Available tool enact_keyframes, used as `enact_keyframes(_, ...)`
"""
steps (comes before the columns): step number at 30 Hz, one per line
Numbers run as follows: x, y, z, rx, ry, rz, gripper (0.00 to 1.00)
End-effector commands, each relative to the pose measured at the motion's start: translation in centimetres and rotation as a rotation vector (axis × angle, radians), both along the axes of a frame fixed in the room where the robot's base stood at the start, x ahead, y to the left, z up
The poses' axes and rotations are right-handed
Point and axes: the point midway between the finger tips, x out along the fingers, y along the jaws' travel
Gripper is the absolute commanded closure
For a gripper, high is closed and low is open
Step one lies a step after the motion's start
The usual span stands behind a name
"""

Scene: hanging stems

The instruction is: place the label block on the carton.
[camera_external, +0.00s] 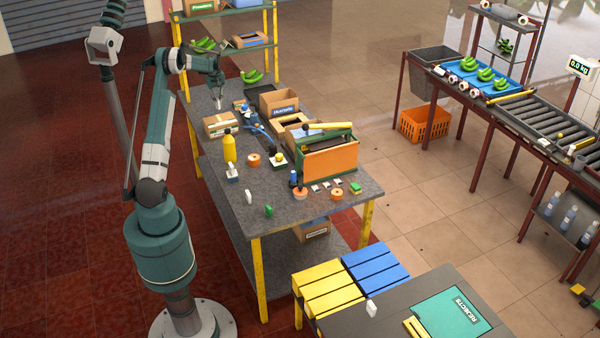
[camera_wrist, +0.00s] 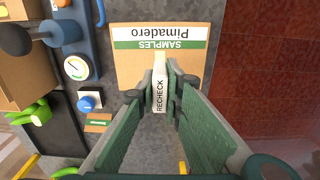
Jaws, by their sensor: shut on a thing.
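A white label block marked "RECHECK" (camera_wrist: 160,92) stands between the fingers of my gripper (camera_wrist: 172,85) in the wrist view. My gripper (camera_external: 217,92) is shut on it and points down over the far left part of the grey table in the external view. A cardboard carton (camera_wrist: 192,67) with a green and white "SAMPLES Pimadero" label lies past the fingertips, and the block overlaps its near edge in the picture. The carton (camera_external: 217,125) also shows in the external view, nearer the camera than my gripper. I cannot tell whether block and carton touch.
In the wrist view, a blue device with a round gauge (camera_wrist: 76,68) stands left of the carton. On the table are a yellow bottle (camera_external: 229,148), an open cardboard box (camera_external: 279,102) and an orange-fronted crate (camera_external: 330,162). A shelf (camera_external: 218,12) stands at the table's back.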

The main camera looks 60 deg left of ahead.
Motion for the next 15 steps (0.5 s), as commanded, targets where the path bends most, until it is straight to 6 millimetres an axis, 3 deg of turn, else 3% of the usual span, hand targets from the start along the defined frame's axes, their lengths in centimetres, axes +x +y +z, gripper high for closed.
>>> enact_keyframes(9, 0.0, 0.0, -4.1, 0.0, 0.0, 0.0, 1.0)
enact_keyframes(15, 0.0, 0.0, -4.8, 0.0, 0.0, 0.0, 1.0)
